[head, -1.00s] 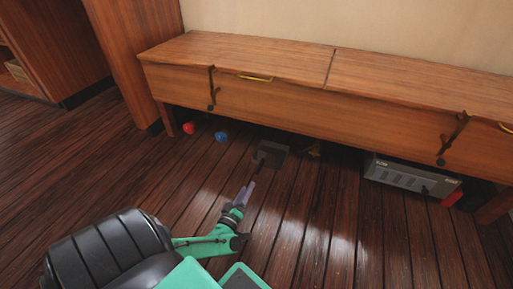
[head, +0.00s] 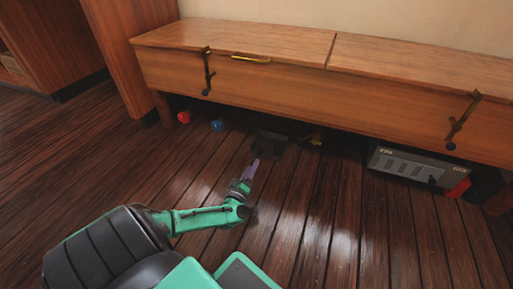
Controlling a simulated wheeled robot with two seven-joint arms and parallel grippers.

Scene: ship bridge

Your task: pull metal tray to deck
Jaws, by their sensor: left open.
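A small dark grey metal tray (head: 270,146) lies on the wooden deck (head: 205,215), in the shade at the front edge of the bench. Its far part is under the bench and hard to make out. My left gripper (head: 252,168) reaches out low over the deck, its fingers pointing at the near side of the tray. It is open, with nothing seen between its fingers. I cannot tell whether the fingertips touch the tray. My right gripper is not in view.
A long wooden bench (head: 300,96) with latches stands over the tray. Under it are a red object (head: 184,117), a blue object (head: 217,125), a brass-coloured item (head: 315,139) and a grey metal box (head: 408,167) with a red item (head: 459,188) beside it. The deck in front is clear.

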